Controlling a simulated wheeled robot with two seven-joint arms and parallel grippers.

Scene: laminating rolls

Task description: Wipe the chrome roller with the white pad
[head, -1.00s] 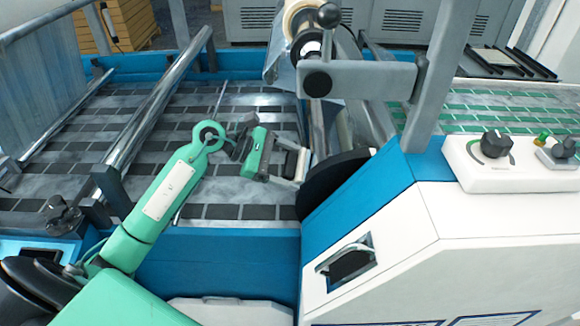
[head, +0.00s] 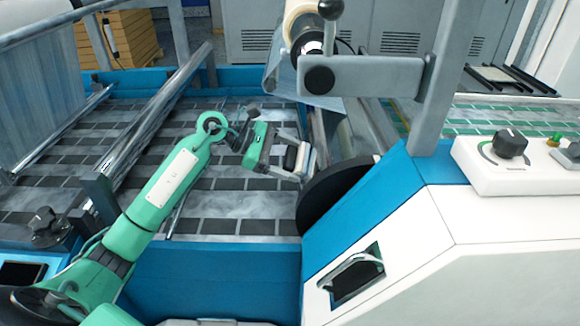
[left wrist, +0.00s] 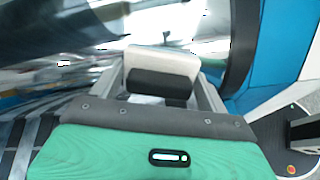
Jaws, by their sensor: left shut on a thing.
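My left gripper (head: 297,160) is shut on the white pad (head: 305,159), left of the large black disc. In the left wrist view the white pad (left wrist: 162,62) has a dark grip block, held between the fingers (left wrist: 165,88). The chrome roller (head: 319,130) runs away from me beside the pad, partly hidden by the disc and the bracket above. In the left wrist view a blurred shiny chrome surface (left wrist: 60,28) lies beyond the pad. I cannot tell whether pad and roller touch. My right gripper is not in view.
The black disc (head: 340,192) and white-and-blue machine housing (head: 430,235) stand close on the right. A grey bracket (head: 375,76) and film roll (head: 300,25) hang above. Another shiny bar (head: 150,125) crosses the left. Printed sheet (head: 235,190) lies below the arm.

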